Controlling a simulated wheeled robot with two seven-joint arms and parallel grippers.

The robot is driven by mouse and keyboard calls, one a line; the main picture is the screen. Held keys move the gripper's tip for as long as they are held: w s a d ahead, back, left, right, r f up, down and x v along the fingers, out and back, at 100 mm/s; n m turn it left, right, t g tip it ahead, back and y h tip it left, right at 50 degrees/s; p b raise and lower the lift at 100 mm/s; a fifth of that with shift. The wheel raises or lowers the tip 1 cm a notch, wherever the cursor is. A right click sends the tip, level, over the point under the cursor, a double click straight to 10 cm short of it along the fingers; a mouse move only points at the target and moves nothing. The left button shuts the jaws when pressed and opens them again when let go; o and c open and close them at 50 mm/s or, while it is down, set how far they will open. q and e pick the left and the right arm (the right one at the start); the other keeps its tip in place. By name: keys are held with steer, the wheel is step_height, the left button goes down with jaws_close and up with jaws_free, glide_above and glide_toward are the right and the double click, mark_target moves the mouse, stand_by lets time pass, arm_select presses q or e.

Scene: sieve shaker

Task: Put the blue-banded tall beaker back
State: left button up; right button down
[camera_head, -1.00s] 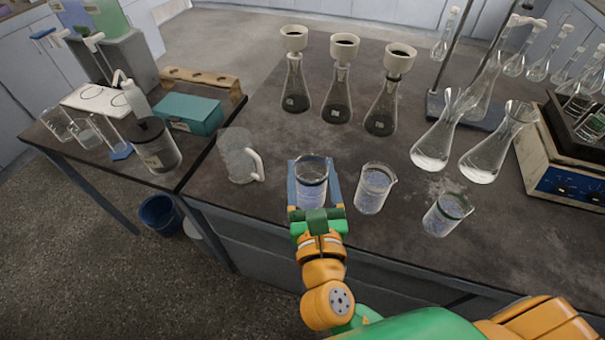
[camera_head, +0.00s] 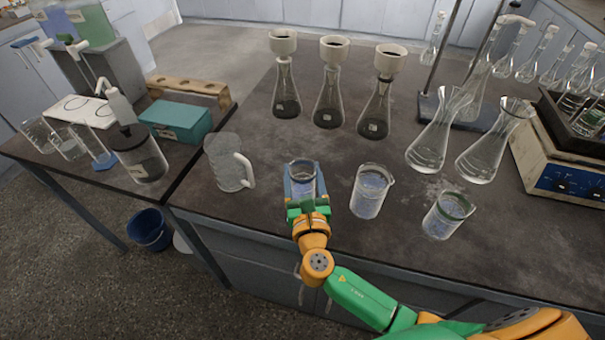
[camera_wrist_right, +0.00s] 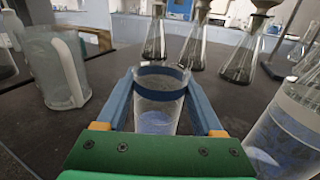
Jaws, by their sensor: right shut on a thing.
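The blue-banded tall beaker (camera_head: 303,181) is clear glass with a dark blue band near its rim and bluish contents low inside. My right gripper (camera_head: 302,170) is shut on it, one blue finger along each side. In the right wrist view the beaker (camera_wrist_right: 158,98) stands upright between the fingers. It is at the front of the dark bench, left of two other beakers; I cannot tell whether its base touches the top. My left gripper is not in view.
A beaker (camera_head: 370,192) and a green-banded beaker (camera_head: 447,215) stand to the right. A white-handled frosted jug (camera_head: 226,165) stands to the left. Several funnel-topped flasks (camera_head: 328,105) stand behind. The bench's front edge (camera_head: 260,235) is close.

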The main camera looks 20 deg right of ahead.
steer(key=shift+f, duration=0.15)
steer(key=shift+c, duration=0.2)
jaws_free()
steer(key=shift+s, duration=0.2)
steer(key=s+a, duration=0.2)
steer(key=s, duration=0.9)
steer(key=shift+s+a+r+b, duration=0.2)
steer(key=shift+s+b, duration=0.05)
steer(key=shift+b, duration=0.2)
